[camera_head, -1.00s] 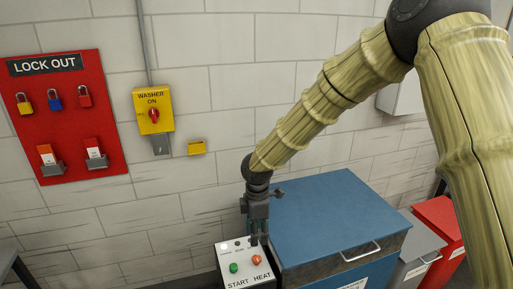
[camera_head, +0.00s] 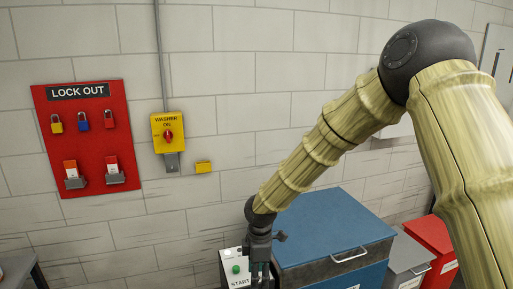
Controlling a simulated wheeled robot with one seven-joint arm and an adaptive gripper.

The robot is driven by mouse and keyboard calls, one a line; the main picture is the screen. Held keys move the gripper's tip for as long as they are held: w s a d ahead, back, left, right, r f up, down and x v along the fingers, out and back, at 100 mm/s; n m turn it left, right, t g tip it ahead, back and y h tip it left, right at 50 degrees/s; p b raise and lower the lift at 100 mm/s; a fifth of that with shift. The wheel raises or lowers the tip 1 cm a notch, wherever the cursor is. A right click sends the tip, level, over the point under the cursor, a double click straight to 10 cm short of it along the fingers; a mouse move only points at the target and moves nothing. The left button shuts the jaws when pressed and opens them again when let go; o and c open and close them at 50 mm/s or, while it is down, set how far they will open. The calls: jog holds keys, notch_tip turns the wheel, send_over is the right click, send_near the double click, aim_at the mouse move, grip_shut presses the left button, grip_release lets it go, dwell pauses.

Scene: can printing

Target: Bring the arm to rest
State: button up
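My arm (camera_head: 335,135), patterned like bamboo with dark joints, reaches from the right side down to the lower middle. My gripper (camera_head: 260,272) points down over the white control box (camera_head: 231,257), which bears a green button (camera_head: 236,269) and the word START. The gripper covers the right part of the box, where the other button and label are hidden. The fingertips are small, dark and near the lower edge, so I cannot tell whether they are open or touching the box.
A blue bin (camera_head: 335,228) stands right beside the gripper, with a grey bin (camera_head: 408,258) and a red bin (camera_head: 434,238) further right. A red lock-out board (camera_head: 90,150) and a yellow washer switch (camera_head: 168,132) hang on the wall. The wall area above the arm is clear.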

jog(key=s+d+f+m+g+y+b, duration=0.1)
jog(key=s+d+f+m, duration=0.3)
jog(key=s+f, duration=0.6)
jog(key=s+d+f+m+y, duration=0.1)
jog(key=s+d+f+m, duration=0.35)
jog(key=f, duration=0.85)
jog(key=s+d+f+m, duration=0.3)
jog(key=s+d, duration=0.1)
jog(key=s, duration=0.3)
jog(key=s+d+f+m+h+b, duration=0.1)
jog(key=s+d+f+m, duration=0.2)
jog(key=s, duration=0.5)
jog(key=s+d+f+m+t+h, duration=0.1)
jog(key=s+d+f+m, duration=0.2)
jog(key=s+d+m, duration=0.2)
jog(key=s+d, duration=0.1)
jog(key=s, duration=0.2)
jog(key=shift+d+f, duration=0.2)
jog(key=shift+d, duration=0.15)
jog(key=shift+s, duration=0.1)
jog(key=shift+c, duration=0.4)
